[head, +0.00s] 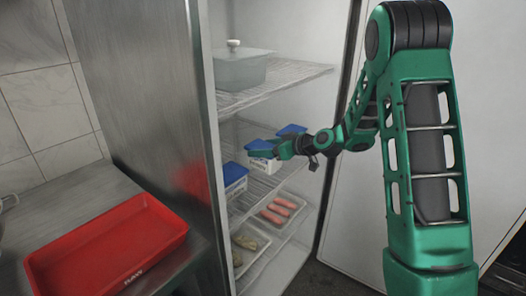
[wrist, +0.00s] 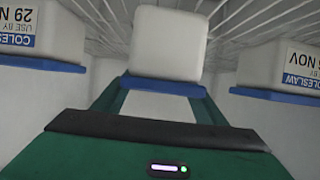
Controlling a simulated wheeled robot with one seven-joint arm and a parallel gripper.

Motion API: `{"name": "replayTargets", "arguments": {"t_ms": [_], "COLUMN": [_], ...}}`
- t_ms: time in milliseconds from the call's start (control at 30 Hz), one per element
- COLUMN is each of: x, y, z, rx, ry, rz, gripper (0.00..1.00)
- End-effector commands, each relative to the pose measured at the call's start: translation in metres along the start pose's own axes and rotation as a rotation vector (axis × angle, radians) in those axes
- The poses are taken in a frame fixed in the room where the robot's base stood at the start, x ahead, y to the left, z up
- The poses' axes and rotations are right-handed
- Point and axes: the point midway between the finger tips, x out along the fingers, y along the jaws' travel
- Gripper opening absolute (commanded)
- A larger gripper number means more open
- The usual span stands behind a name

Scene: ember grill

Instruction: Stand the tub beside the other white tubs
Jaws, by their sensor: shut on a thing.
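My gripper (head: 268,153) is inside the open fridge, shut on a white tub with a blue lid (head: 261,163). In the wrist view the held tub (wrist: 168,45) is between the green fingers (wrist: 165,95), its blue lid toward my gripper. Another white tub with a blue lid (head: 235,186) stands front left on the same shelf, and a third blue-lidded tub (head: 291,130) is farther back right, partly hidden. In the wrist view a coleslaw-labelled tub is on each side, left (wrist: 55,35) and right (wrist: 283,65). I cannot tell whether the held tub's base touches the shelf.
A lidded grey-white container (head: 240,72) stands on the wire shelf above (head: 290,75). Trays below hold orange-red items (head: 279,210) and pale pieces (head: 250,242). The fridge's steel side (head: 165,110) is at left. A red tray (head: 105,250) lies on the steel counter.

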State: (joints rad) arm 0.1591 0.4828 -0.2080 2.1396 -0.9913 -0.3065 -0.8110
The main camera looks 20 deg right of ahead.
Motion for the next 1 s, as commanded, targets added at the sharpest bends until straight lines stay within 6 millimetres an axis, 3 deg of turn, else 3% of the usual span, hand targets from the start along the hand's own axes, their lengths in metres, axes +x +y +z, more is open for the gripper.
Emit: {"name": "replayTargets", "arguments": {"t_ms": [367,400,467,500,833,1000], "x": [0.003,0.003,0.003,0.003,0.001,-0.019], "y": [0.000,0.000,0.000,0.000,0.000,0.001], "z": [0.005,0.006,0.006,0.006,0.004,0.004], "rx": [-0.001,-0.001,-0.001,-0.001,-0.001,0.001], "ry": [0.004,0.001,0.002,0.002,0.002,0.001], "rz": [0.000,0.000,0.000,0.000,0.001,0.003], "gripper": [0.27,0.68,0.82,0.84,0.84,0.84]}}
